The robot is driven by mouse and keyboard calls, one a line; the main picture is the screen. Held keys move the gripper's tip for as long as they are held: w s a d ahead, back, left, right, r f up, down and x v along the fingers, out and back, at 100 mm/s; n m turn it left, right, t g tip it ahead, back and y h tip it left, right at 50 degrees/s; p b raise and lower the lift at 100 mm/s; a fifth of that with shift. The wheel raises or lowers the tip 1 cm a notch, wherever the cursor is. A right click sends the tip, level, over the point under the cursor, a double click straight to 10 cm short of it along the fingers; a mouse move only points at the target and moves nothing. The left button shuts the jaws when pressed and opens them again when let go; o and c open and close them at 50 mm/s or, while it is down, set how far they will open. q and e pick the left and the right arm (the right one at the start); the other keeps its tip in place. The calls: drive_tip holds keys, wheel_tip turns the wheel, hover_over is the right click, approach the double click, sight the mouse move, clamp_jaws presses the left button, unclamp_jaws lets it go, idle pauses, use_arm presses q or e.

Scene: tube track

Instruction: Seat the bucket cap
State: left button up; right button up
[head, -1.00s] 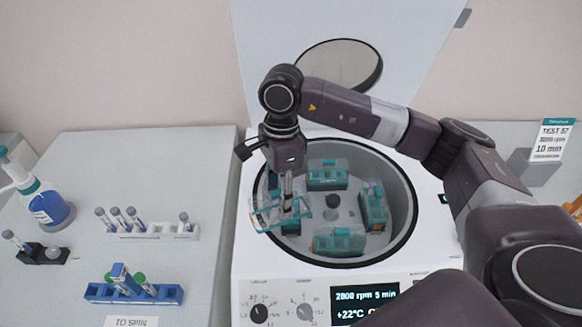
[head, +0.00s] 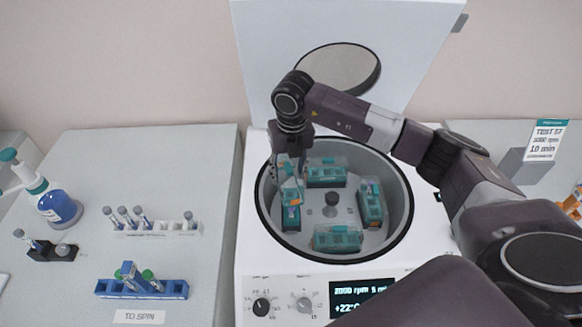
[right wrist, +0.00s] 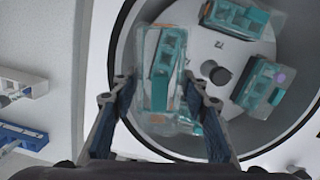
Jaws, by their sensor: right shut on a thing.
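My right gripper (head: 289,166) reaches down into the left side of the open centrifuge bowl. In the right wrist view its two fingers (right wrist: 160,88) stand on either side of a clear bucket cap (right wrist: 148,48) and are shut on it. The cap lies over the left teal bucket (head: 291,215), lined up roughly with its length; this bucket also shows through the cap in the right wrist view (right wrist: 163,68). I cannot tell whether the cap touches the bucket's rim all round. The gripper hides part of the cap in the head view. My left gripper is not in view.
The rotor carries other teal buckets at the back (head: 326,176), right (head: 371,203) and front (head: 338,239), around a dark central knob (head: 332,198). The bowl's dark rim (head: 407,205) surrounds them. The raised lid (head: 400,40) stands behind. Tube racks (head: 170,290) stand on the left bench.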

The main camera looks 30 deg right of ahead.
drive_tip(key=m, duration=0.1)
drive_tip(key=d+m, duration=0.1)
drive_tip(key=shift+w+d+f+m, duration=0.1)
drive_tip(key=shift+w+f+m, duration=0.2)
drive_tip(key=shift+w+f, duration=0.1)
drive_tip(key=shift+f+b, duration=0.95)
drive_tip(key=shift+f, duration=0.9)
drive_tip(key=shift+s+f+b, duration=0.1)
drive_tip(key=shift+f+b, duration=0.3)
drive_tip(key=shift+b, duration=0.15)
drive_tip(key=shift+f+b, duration=0.35)
drive_tip(key=shift+f+b, duration=1.1)
drive_tip(key=shift+f, duration=0.3)
drive_tip(key=shift+f, duration=0.15)
